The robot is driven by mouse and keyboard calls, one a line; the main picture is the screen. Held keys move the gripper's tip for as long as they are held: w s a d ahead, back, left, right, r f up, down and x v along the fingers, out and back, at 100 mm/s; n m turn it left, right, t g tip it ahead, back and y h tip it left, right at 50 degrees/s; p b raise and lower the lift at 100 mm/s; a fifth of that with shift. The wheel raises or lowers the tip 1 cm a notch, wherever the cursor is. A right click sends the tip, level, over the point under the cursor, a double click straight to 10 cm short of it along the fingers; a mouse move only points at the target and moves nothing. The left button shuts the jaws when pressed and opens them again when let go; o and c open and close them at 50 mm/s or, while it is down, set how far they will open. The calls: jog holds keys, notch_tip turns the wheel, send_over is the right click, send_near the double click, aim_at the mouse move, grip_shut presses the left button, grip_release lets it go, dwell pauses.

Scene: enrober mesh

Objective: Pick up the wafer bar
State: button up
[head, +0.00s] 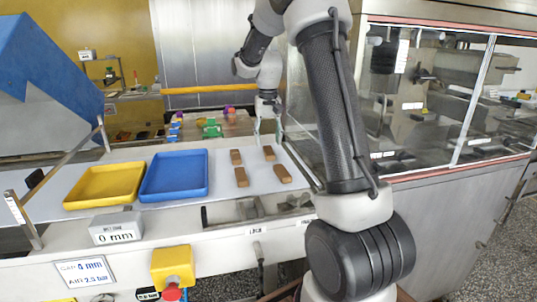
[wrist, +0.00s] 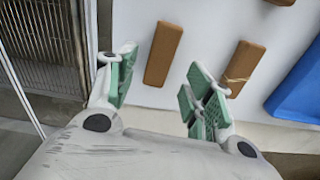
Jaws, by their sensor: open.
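Several brown wafer bars lie apart on the white belt, among them a near right one (head: 282,174), a near left one (head: 241,177), a far left one (head: 236,157) and a far right one (head: 269,153). In the wrist view one bar (wrist: 163,53) lies just ahead of my gripper (wrist: 160,68), between the lines of its two fingers. Another bar (wrist: 241,68) lies to the right, with a thin pale line across it, partly behind the right finger. My gripper (head: 267,138) is open, empty and above the belt's far side in the head view.
A blue tray (head: 174,192) and a yellow tray (head: 82,200) sit left of the bars, both apparently empty. A glass-sided machine (head: 450,95) stands to the right. A grey 0 mm block (head: 117,229) is on the front ledge. The belt (head: 222,193) is clear between the bars.

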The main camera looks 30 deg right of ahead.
aim_at(268, 150)
notch_tip(268, 150, down, 4)
jog(key=shift+r, duration=0.1)
jog(key=shift+c, duration=0.2)
jog(key=c, duration=0.8)
jog(key=shift+r, duration=0.1)
